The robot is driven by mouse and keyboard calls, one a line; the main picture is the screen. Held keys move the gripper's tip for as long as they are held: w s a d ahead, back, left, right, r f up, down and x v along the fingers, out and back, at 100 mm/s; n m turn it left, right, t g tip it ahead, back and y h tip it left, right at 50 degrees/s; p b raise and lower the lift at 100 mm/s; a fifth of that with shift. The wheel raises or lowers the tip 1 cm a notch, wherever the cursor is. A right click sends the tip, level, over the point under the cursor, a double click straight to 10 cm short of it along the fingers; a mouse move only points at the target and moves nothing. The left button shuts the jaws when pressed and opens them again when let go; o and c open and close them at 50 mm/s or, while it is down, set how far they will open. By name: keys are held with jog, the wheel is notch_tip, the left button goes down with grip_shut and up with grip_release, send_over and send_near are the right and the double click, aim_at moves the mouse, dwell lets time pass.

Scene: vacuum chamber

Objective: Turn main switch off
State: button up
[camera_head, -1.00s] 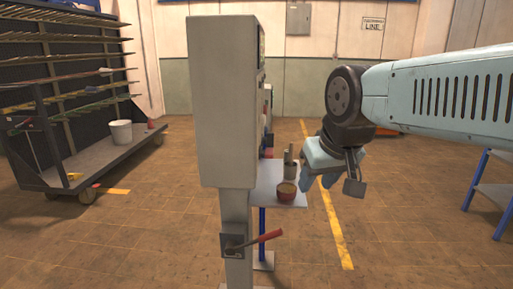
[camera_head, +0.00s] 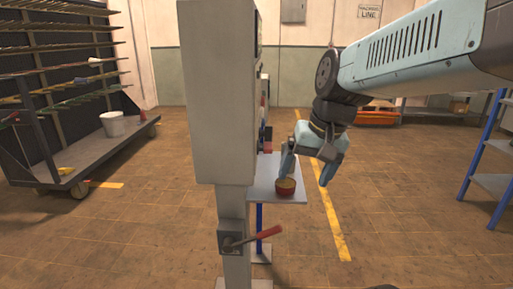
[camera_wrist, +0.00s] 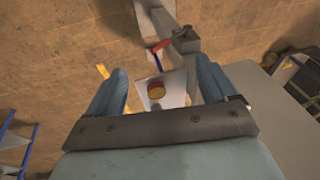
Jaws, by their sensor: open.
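A lever switch with a red grip (camera_head: 268,232) sits on a dark plate low on the grey post under the tall cabinet. The lever points right and slightly upward. I cannot tell from its look whether it is on or off. In the wrist view a red handle (camera_wrist: 175,41) shows beyond the fingertips. My gripper (camera_head: 305,174) is open and empty, with its blue fingers pointing down, up and to the right of the lever and apart from it. In the wrist view its fingers (camera_wrist: 160,66) stand wide apart.
The grey cabinet (camera_head: 216,95) hides its front controls from the head view. A rack cart stands left, and a blue-legged table right. The floor in front is clear.

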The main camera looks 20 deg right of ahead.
jog(key=shift+o, duration=0.3)
jog(key=w+m+g+y, duration=0.1)
jog(key=w+f+m+g+y, duration=0.1)
jog(key=w+m, duration=0.1)
jog(key=w+f+m+y, duration=0.1)
jog(key=shift+w+a+m+g+y, duration=0.3)
jog(key=shift+a+m+g+y, duration=0.05)
jog(key=shift+m+g+y, duration=0.05)
jog(key=m+t+y, duration=0.5)
jog(key=m+y, duration=0.7)
jog(key=m, duration=0.2)
send_near(268, 145)
jog(key=x, duration=1)
jog(key=shift+f, duration=0.25)
jog(key=shift+d, duration=0.1)
jog(key=c, duration=0.9)
jog(key=shift+c, duration=0.3)
